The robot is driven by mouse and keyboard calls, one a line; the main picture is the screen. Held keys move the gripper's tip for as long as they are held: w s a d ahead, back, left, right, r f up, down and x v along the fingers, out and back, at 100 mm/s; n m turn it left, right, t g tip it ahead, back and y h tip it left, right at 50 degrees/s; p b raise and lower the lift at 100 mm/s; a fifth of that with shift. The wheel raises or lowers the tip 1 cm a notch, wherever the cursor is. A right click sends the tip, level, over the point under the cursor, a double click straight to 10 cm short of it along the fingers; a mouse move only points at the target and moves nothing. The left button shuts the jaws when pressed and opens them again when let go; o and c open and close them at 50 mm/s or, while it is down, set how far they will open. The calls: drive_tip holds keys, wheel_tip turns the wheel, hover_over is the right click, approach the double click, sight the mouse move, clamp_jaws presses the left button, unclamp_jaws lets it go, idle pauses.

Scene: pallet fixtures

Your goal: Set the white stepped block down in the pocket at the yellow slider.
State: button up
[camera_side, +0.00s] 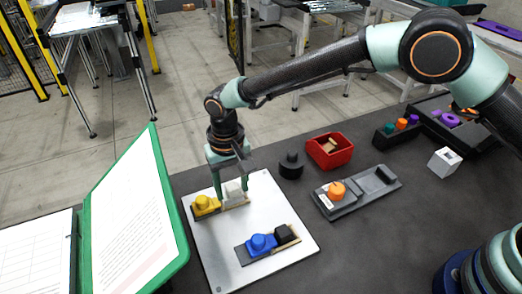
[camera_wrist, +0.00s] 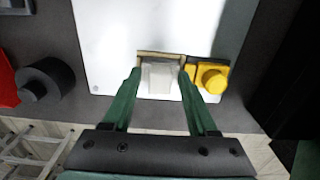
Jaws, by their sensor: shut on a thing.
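The white stepped block (camera_side: 233,188) is between the fingers of my gripper (camera_side: 231,187), which is shut on it. In the wrist view the block (camera_wrist: 160,78) sits between the two green fingertips (camera_wrist: 159,74). The yellow slider (camera_side: 205,206) is just left of the block in the side view and right of it in the wrist view (camera_wrist: 211,79). The pocket's tan rim (camera_wrist: 158,54) shows along the block's far edge. The block is over or in this pocket; I cannot tell whether it touches the floor, which is hidden beneath it.
On the same white plate (camera_side: 215,262), a blue slider (camera_side: 261,243) has a black block (camera_side: 284,233) beside it. A black round piece (camera_side: 291,166), a red bin (camera_side: 330,150) and a grey fixture (camera_side: 370,186) with an orange knob stand to the right. A green binder (camera_side: 140,215) is at left.

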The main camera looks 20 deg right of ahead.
drive_tip(key=shift+f, duration=0.25)
drive_tip(key=o, duration=1.5)
drive_tip(key=shift+r, duration=4.5)
